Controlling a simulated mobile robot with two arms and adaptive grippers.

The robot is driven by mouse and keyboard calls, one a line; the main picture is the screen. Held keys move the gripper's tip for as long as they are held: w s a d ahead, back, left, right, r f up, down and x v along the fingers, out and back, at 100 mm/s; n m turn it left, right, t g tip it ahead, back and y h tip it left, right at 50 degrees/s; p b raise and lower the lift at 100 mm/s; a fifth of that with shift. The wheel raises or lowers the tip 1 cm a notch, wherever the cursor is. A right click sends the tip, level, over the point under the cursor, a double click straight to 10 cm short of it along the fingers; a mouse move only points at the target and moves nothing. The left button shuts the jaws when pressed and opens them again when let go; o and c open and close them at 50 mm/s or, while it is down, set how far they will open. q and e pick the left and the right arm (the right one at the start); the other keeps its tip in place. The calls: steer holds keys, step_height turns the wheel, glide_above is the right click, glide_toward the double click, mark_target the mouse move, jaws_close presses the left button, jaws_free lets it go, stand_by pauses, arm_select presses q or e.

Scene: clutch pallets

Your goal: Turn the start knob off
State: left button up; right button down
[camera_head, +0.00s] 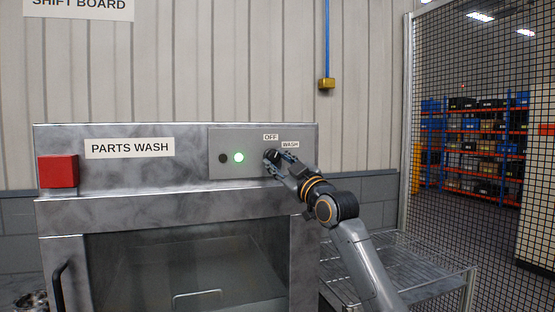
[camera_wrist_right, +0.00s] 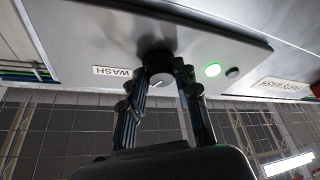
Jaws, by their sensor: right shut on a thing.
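The start knob (camera_head: 269,156) is a dark round knob on the grey control panel (camera_head: 222,139) of the parts washer, just below the OFF label and left of the WASH label. My right gripper (camera_head: 279,157) is at the panel with its fingers on the knob and hides part of it. In the right wrist view, the knob (camera_wrist_right: 158,66) sits between the two fingertips (camera_wrist_right: 165,88), which are shut on it. A short light mark shows on the knob's face; its exact direction is hard to tell. My left gripper is not in view.
A green light (camera_head: 239,157) glows left of the knob, beside a small dark button (camera_head: 223,158). A red box (camera_head: 57,171) is on the washer's left side. A wire rack (camera_head: 420,272) stands at the right, by a mesh fence (camera_head: 480,130).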

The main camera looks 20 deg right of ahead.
steer(key=n+p, duration=0.1)
steer(key=p, duration=0.1)
steer(key=n+g+y+p, duration=0.1)
steer(key=n+p, duration=0.1)
steer(key=n+g+p, duration=0.1)
steer(key=n+p, duration=0.1)
steer(key=shift+d+r+y, duration=0.2)
steer(key=shift+r+y, duration=0.1)
steer(key=shift+y, duration=0.1)
steer(key=shift+f+n+p, duration=0.15)
steer(key=shift+n+p, duration=0.5)
steer(key=shift+n, duration=0.25)
steer(key=c, duration=1)
jaws_free()
steer(key=shift+s, duration=0.1)
steer(key=v, duration=1.1)
steer(key=shift+s+d, duration=0.2)
steer(key=shift+s, duration=0.15)
